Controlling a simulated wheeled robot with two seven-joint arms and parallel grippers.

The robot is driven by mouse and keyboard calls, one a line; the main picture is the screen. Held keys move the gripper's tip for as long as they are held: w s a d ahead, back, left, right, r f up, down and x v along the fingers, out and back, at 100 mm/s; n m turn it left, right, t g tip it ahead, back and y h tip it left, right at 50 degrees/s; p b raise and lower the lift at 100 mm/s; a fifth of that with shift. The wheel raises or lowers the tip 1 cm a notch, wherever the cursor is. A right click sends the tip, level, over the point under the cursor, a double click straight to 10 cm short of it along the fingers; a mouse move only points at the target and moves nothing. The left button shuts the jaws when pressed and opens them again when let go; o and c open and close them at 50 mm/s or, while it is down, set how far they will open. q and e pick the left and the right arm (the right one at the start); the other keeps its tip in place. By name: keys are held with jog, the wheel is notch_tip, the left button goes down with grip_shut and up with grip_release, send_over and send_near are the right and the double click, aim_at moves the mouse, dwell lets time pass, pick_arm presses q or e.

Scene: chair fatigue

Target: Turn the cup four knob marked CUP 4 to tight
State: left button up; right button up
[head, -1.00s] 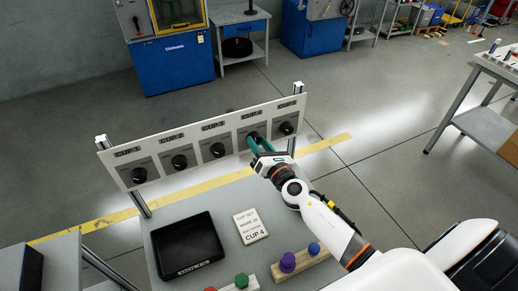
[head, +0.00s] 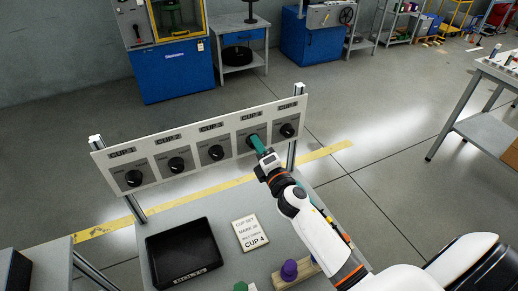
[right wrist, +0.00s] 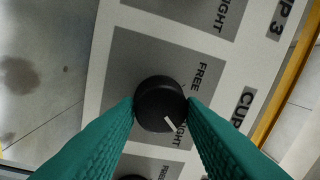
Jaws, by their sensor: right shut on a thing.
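A pale panel (head: 193,162) carries a row of several black knobs, each under a small label. My right gripper (head: 254,142) is at the fourth knob from the left and hides it in the head view. In the right wrist view, its green fingers (right wrist: 161,110) are shut on the sides of a round black knob (right wrist: 160,95). FREE and part of TIGHT are printed beside that knob. Its white mark is at the lower right, toward the TIGHT word. The knob's label shows only "CUP"; its number is hidden. My left gripper is not in view.
A card (head: 250,234) reading CUP SET and CUP 4 lies on the grey bench. A black tray (head: 150,262) is to its left, and a wooden block with a purple knob (head: 289,270) is at the front. The panel posts (head: 292,155) stand close to my right arm.

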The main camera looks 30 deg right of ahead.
jog(key=shift+m, duration=0.6)
jog(key=o, duration=1)
jog(key=s, duration=0.4)
jog(key=s+b, duration=0.1)
jog(key=s, duration=0.3)
jog(key=s+f+b, duration=0.1)
jog(key=s, duration=0.3)
jog(key=shift+a, duration=0.35)
jog(key=shift+f, duration=0.1)
